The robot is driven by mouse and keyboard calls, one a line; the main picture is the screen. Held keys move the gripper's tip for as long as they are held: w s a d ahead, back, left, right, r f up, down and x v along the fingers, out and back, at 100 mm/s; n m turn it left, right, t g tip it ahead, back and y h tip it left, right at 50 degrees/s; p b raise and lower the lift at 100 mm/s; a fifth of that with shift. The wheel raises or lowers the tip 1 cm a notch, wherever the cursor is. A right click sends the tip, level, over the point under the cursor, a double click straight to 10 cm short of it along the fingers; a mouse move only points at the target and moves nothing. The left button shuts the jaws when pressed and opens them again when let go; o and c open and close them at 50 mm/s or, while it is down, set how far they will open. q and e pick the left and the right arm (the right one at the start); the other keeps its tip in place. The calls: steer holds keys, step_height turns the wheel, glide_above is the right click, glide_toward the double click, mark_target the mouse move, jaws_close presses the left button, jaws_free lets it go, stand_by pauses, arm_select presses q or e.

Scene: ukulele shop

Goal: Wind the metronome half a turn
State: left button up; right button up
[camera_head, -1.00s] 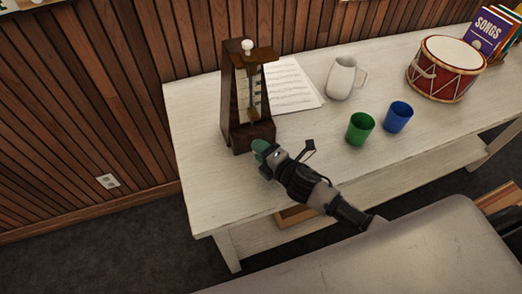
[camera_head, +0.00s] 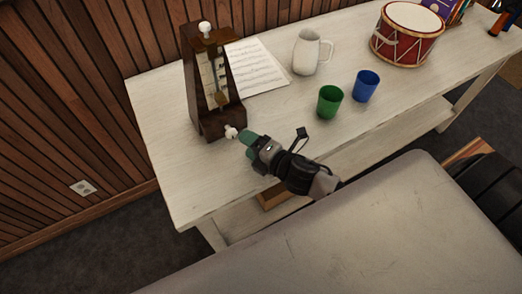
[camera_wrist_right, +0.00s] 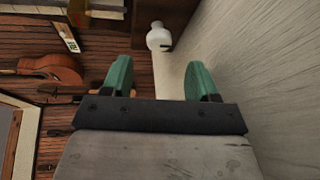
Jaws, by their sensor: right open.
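The metronome (camera_head: 193,85) is a tall dark wooden case standing upright at the left end of the white table, with a white knob (camera_head: 206,27) on top. Its white winding key (camera_head: 231,131) sticks out low on the side facing my right gripper. My right gripper (camera_head: 244,138) has green fingertips just short of the key. In the right wrist view the gripper (camera_wrist_right: 160,72) is open and empty, and the white key (camera_wrist_right: 158,38) shows beyond the fingertips, roughly between them. My left gripper is not in view.
On the table (camera_head: 180,185) are sheet music (camera_head: 262,68), a white pitcher (camera_head: 306,52), a green cup (camera_head: 329,102), a blue cup (camera_head: 366,86) and a red drum (camera_head: 407,34). The table's front left is clear.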

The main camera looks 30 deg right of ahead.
steer(key=shift+v, duration=2.25)
